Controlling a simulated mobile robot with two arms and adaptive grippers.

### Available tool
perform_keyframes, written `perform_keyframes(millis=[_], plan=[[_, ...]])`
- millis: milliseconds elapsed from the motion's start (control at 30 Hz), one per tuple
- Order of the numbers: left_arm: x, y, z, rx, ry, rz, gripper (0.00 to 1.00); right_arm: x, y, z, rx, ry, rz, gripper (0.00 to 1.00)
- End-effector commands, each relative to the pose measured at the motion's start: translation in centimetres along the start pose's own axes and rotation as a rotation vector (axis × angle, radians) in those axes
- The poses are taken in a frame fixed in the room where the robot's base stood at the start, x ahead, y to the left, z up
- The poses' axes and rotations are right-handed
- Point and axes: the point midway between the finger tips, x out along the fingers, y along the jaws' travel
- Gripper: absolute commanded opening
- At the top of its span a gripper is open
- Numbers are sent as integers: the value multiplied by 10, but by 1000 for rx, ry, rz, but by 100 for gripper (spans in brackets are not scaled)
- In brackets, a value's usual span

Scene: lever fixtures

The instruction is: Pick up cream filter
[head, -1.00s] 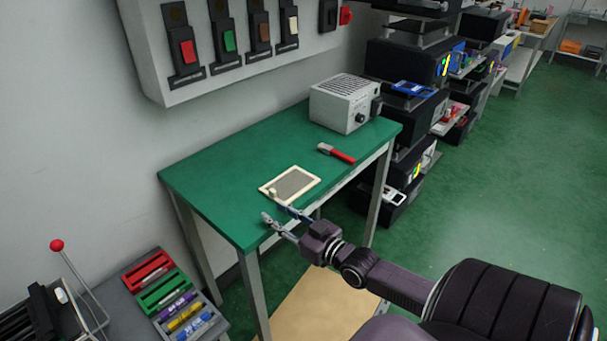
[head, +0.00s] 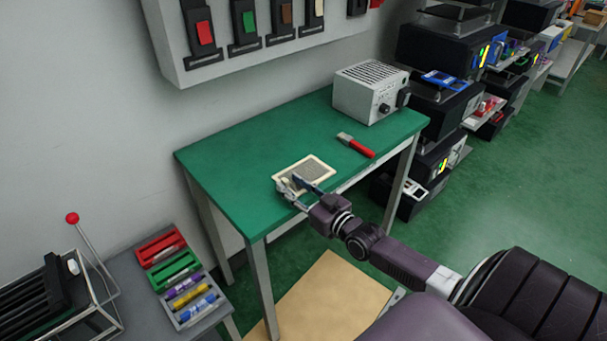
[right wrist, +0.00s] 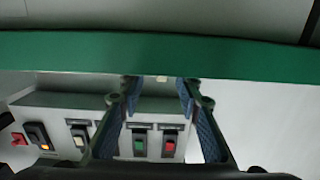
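The cream filter (head: 313,169), a flat cream frame with a grey mesh, lies on the green table (head: 235,160) near its front edge. My right gripper (head: 289,181) is at the filter's near left corner, its two fingers apart. In the right wrist view the open fingers (right wrist: 160,84) point at the table's green edge, and a small cream patch (right wrist: 162,79) shows between the tips. I cannot tell whether the fingers touch the filter. My left gripper is not in view.
A red-handled tool (head: 356,146) and a grey box with a knob (head: 371,92) are farther back on the table. A wall panel (head: 262,40) with coloured switches is above. A grey bench (head: 150,270) with coloured trays stands at left. The table's left part is clear.

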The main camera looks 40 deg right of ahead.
Motion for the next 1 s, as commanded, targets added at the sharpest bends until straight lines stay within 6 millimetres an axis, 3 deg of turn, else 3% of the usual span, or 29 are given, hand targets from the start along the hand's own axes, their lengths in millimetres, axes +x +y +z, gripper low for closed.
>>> perform_keyframes(millis=[200,500,800,1000], plan=[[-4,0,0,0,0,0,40,27,-2,-2,0,1,0,32],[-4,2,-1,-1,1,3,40,31,-2,-1,0,-1,0,32],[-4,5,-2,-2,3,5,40,31,-2,-1,0,0,0,1],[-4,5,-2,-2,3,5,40,31,-2,-1,0,0,0,0]])
